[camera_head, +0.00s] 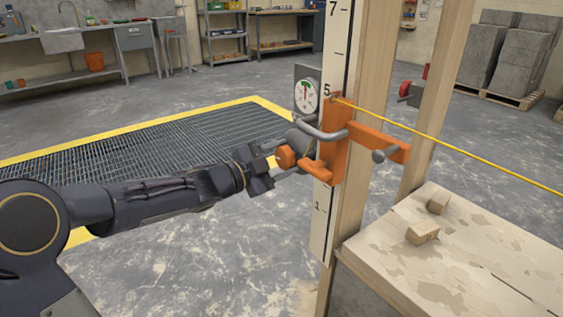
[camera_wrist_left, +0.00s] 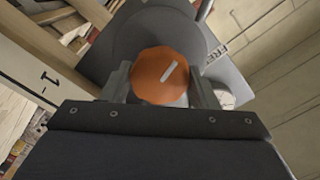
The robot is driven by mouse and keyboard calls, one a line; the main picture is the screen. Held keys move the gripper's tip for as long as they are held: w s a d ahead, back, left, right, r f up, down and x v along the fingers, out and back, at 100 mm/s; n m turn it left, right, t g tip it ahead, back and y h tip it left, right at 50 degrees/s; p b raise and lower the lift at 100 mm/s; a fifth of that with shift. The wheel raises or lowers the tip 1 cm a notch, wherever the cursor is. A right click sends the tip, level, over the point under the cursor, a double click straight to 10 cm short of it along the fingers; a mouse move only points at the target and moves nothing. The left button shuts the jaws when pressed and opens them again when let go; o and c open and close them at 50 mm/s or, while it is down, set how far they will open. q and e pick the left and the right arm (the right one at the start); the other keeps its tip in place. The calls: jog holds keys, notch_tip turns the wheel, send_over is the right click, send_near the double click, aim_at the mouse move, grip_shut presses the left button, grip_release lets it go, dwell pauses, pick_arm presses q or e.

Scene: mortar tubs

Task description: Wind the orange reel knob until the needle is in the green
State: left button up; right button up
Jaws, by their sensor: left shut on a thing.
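The orange reel knob (camera_head: 286,157) sits left of an orange bracket (camera_head: 335,155) on a wooden post. In the left wrist view the knob (camera_wrist_left: 159,75) is faceted, with a white line tilted to the right. My left gripper (camera_head: 279,160) reaches in from the left and is shut on the knob, one finger on each side. The round gauge (camera_head: 306,96) above has a white face; its needle looks near upright by a green part, too small to tell exactly. The grey reel (camera_head: 300,141) is partly hidden behind the knob. My right gripper is not in view.
A yellow line (camera_head: 450,141) runs from the bracket to the right. A spattered bench (camera_head: 480,245) with two small wooden blocks stands at the right. A numbered white scale (camera_head: 337,50) runs up the post. A floor grate (camera_head: 150,143) lies behind my left arm.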

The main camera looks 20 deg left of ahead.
pick_arm(q)
jog(key=shift+m, duration=0.3)
dwell(0.4)
jog(key=o, duration=1)
jog(key=shift+s, duration=0.1)
jog(key=p+v, duration=0.2)
jog(key=v, duration=0.5)
jog(key=shift+s+a, duration=0.25)
